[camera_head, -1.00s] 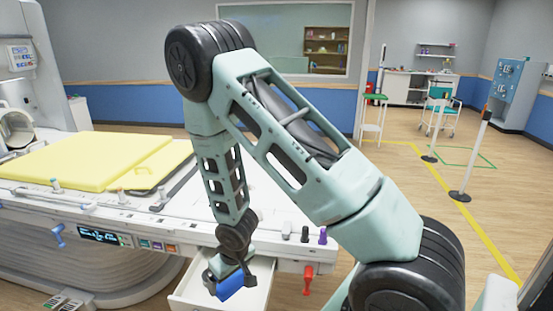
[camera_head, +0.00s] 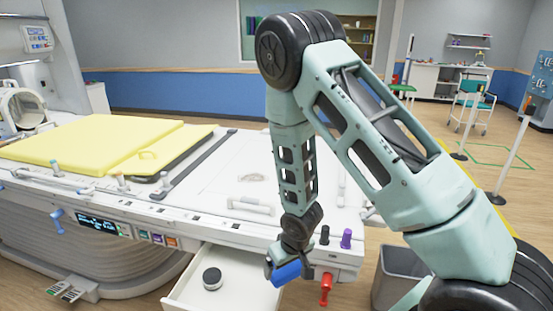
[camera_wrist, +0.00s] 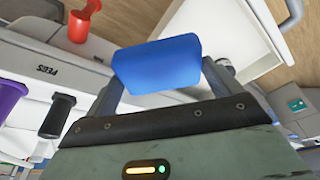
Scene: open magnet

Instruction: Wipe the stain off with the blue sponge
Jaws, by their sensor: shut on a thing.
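The blue sponge (camera_head: 286,273) is held between the fingers of my gripper (camera_head: 284,262), in front of the white bed's front edge and near the open drawer's right side. In the wrist view the sponge (camera_wrist: 157,64) spans the two fingers of my gripper (camera_wrist: 160,82), which is shut on it. A faint grey smudge (camera_head: 252,178), which looks like the stain, lies on the bed's white top (camera_head: 225,190), behind a white handle. The sponge is apart from the smudge, lower and nearer to me. The smudge cannot be made out in the wrist view.
An open white drawer (camera_head: 239,294) holds a dark round item (camera_head: 212,279) with a pale side. Black and purple pegs (camera_head: 346,239) and a red hook-like part (camera_head: 326,288) are right of my gripper. A grey bin (camera_head: 398,275) stands farther right. Yellow pads (camera_head: 85,147) cover the bed's left.

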